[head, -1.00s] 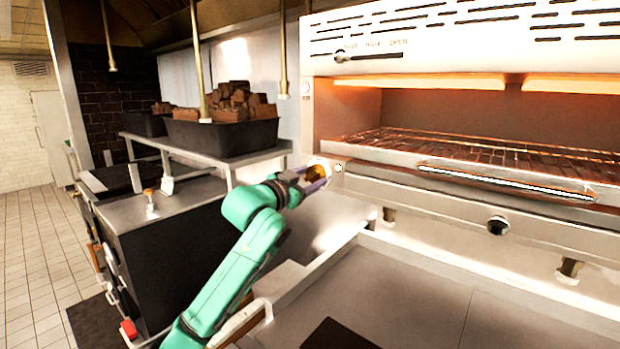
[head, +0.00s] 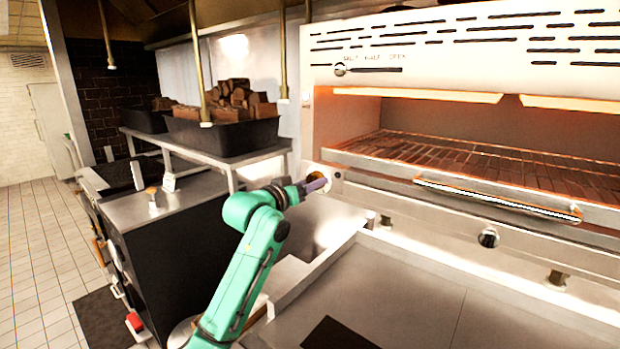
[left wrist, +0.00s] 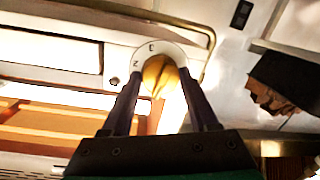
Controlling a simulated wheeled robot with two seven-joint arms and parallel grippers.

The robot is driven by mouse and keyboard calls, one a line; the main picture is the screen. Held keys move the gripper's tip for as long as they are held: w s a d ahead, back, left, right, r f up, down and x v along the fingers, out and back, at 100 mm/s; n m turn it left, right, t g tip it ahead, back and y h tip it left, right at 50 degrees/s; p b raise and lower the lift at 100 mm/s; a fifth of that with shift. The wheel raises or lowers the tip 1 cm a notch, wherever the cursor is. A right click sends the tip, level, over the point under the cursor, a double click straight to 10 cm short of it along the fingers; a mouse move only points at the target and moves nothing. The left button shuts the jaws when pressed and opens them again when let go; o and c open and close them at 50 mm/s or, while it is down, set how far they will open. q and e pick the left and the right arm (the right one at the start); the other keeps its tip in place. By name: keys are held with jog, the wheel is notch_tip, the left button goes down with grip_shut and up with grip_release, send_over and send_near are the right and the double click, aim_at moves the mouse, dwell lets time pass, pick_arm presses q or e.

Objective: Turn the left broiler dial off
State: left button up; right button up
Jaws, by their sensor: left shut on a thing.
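The left broiler dial (left wrist: 160,76) shows in the left wrist view as a brass-coloured knob on a round white plate (left wrist: 147,50) with dark markings. In the head view the dial's plate (head: 333,172) is at the broiler's left front corner, and the knob is mostly hidden by my gripper. My left gripper (head: 318,185) is at the dial, and its fingers (left wrist: 163,95) are shut on the knob from both sides in the left wrist view. The broiler (head: 440,45) glows orange inside above its rack. My right gripper is not in view.
A second knob (head: 488,238) sits further right on the front panel below the broiler. The broiler's handle bar (head: 500,197) sticks out at the front. A flat steel top (head: 420,300) lies below. Black bins of wood chunks (head: 222,136) stand on a shelf at left.

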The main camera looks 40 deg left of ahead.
pick_arm(q)
jog(key=shift+r+n+p, duration=0.15)
jog(key=shift+n+p, duration=0.35)
jog(key=shift+n, duration=0.3)
jog(key=o, duration=1.4)
jog(key=shift+c, duration=0.2)
jog(key=s+d+b, duration=0.1)
jog(key=s+b, duration=0.5)
jog(key=s, duration=0.8)
jog(key=shift+s+r, duration=0.3)
jog(key=shift+r, duration=0.15)
